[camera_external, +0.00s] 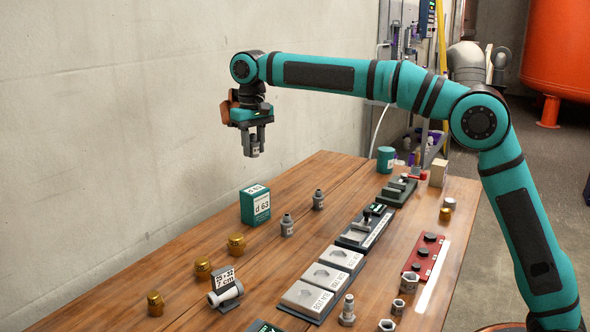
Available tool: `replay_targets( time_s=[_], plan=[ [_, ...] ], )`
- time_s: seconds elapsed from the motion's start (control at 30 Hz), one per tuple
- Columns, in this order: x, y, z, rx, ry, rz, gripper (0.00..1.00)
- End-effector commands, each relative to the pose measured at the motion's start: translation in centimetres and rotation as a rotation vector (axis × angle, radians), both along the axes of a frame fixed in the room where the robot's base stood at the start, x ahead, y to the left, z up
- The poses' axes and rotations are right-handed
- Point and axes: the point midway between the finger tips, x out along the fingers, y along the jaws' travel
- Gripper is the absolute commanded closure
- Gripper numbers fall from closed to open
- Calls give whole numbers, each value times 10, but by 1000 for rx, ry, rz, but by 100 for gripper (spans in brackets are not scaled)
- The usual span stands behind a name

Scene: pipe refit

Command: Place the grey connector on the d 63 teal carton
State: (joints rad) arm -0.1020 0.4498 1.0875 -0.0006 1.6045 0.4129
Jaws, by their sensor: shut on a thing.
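The teal carton (247,212) marked "d 63" stands upright on the wooden table, left of the middle. My gripper (254,146) is shut on a small grey connector (254,152) with a pale label. It points down and holds the connector in the air, above the carton in the picture, with a visible gap between. The exact sideways and depth offset cannot be told from this one view. The fingers hide part of the connector.
Two other grey fittings (288,227) stand right of the carton. Several brass fittings (236,244) and a "7 cm" sign (224,279) stand nearer the front. Grey trays (312,298) line the table's middle, with a red tray (424,256) to the right. A wall runs along the left.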

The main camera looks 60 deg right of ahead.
Motion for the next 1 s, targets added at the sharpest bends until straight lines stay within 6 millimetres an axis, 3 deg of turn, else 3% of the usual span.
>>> replay_targets(
  time_s=[0.37,0.57,0.83,1.0],
  plan=[
    [-2,4,-47,0,3,1,90],
    [-1,4,-59,-1,1,1,90],
    [-1,4,-91,-1,1,1,90],
    [-1,4,-96,0,1,1,90]
  ],
)
